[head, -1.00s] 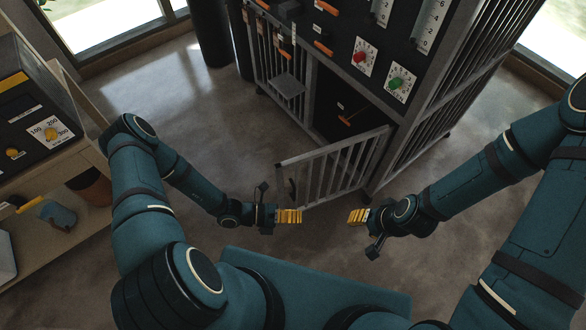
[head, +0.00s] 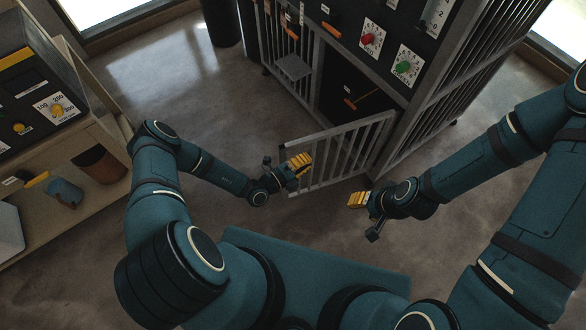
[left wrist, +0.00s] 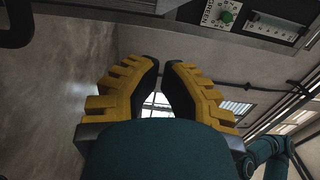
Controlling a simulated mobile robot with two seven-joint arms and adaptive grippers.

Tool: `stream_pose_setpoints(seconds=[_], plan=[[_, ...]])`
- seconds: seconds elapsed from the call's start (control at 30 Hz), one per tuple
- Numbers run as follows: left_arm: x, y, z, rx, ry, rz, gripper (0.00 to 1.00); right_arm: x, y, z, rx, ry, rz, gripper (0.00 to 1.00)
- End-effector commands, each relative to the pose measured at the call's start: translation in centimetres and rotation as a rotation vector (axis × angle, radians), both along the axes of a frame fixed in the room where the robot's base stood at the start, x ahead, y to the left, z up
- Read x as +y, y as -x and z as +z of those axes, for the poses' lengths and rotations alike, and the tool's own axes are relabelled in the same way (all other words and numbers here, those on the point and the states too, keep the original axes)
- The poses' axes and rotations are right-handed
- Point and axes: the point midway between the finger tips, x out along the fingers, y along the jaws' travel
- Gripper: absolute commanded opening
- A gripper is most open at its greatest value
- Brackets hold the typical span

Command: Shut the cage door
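The cage door (head: 343,152) is a grey barred panel standing swung out from the lower opening of the cage (head: 420,128), attached at its right end. My left gripper (head: 302,160) has yellow fingers and overlaps the door's free left end in the head view; I cannot tell whether it touches. In the left wrist view its fingers (left wrist: 163,65) have a narrow gap between them with nothing held, and the door is not clearly visible there. My right gripper (head: 354,200) is below and in front of the door, apart from it; its finger gap is hidden.
The cage front carries a red dial (head: 371,38), a green dial (head: 404,67) and orange handles. A small shelf (head: 292,68) sticks out on its left. A wooden bench (head: 85,135) with a dial panel stands at the left. The floor between is clear.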

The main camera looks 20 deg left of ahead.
Motion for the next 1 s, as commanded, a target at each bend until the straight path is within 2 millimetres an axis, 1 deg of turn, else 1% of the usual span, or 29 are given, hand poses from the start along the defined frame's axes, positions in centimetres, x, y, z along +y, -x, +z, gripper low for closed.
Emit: stream_pose_setpoints(seconds=[0.03, 0.1, 0.3, 0.77, 1.0], plan=[[1.0, -0.8, -0.2, -0.004, -0.01, 0.004, 0.0, 0.0, -0.1, -0.3, -0.001, 0.0, 0.0, 0.47], [1.6, -1.5, -0.1, -0.005, -0.009, 0.003, 0.0, 0.0, -0.1, -0.4, -0.002, 0.0, -0.001, 0.47], [2.5, -2.7, -0.1, -0.002, -0.006, 0.001, 0.0, 0.0, -0.1, -0.7, -0.004, 0.0, -0.001, 0.47], [2.7, -2.8, 0.0, -0.002, -0.005, 0.002, 0.0, 0.0, -0.2, -0.7, -0.004, 0.0, -0.001, 0.47], [3.7, -2.5, -0.1, -0.001, -0.006, 0.003, 0.0, 0.0, -0.2, -0.9, -0.004, 0.0, -0.001, 0.47]])
